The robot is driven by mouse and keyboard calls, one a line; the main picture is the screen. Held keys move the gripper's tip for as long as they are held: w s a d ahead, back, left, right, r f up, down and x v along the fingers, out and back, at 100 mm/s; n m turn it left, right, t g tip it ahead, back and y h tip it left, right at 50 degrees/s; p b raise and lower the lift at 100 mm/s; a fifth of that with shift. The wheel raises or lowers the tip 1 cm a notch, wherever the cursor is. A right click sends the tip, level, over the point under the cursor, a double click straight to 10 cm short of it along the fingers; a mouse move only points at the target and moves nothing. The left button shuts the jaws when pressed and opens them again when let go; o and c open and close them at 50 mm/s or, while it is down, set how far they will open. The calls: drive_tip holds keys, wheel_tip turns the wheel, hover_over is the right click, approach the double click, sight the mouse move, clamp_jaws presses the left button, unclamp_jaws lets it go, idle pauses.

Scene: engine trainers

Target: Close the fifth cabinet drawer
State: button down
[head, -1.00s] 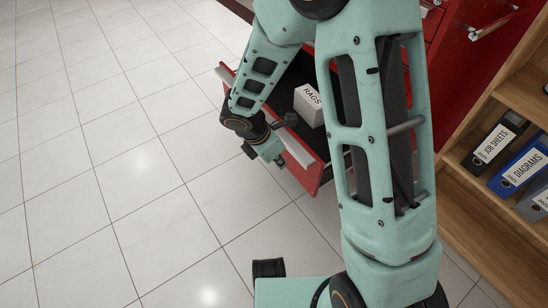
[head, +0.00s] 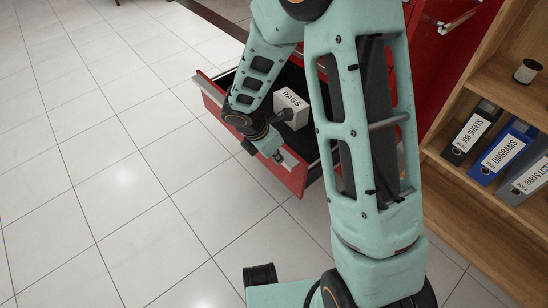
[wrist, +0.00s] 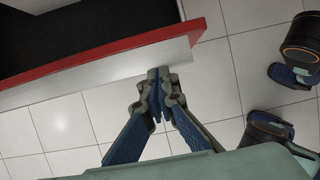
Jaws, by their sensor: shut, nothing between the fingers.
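The red cabinet drawer (head: 288,178) stands pulled out from the red cabinet (head: 440,62). A white box marked RAGS (head: 291,106) sits inside it. In the head view my gripper (head: 277,157) is at the outer side of the drawer front, near its pale handle strip. In the wrist view my shut, empty gripper (wrist: 158,75) has its tips at the pale strip (wrist: 100,77) below the red drawer edge (wrist: 110,47). I cannot tell whether they touch. My arm hides part of the drawer and cabinet. Which drawer in the stack this is cannot be told.
A wooden shelf (head: 462,184) with several binders, including a blue one (head: 502,152), stands at the right. A small dark-and-white roll (head: 528,70) lies on its upper board. The tiled floor (head: 110,190) at the left is clear.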

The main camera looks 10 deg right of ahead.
drive_tip(key=w+d+p, duration=0.6)
drive_tip(key=w+d, duration=0.2)
drive_tip(key=d, duration=0.3)
drive_tip(key=w+d+p, duration=0.5)
drive_tip(key=w+d, duration=0.3)
drive_tip(key=d, duration=0.4)
drive_tip(key=shift+d+p, duration=0.25)
drive_tip(key=shift+p, duration=0.1)
drive_tip(key=shift+s+a, duration=0.1)
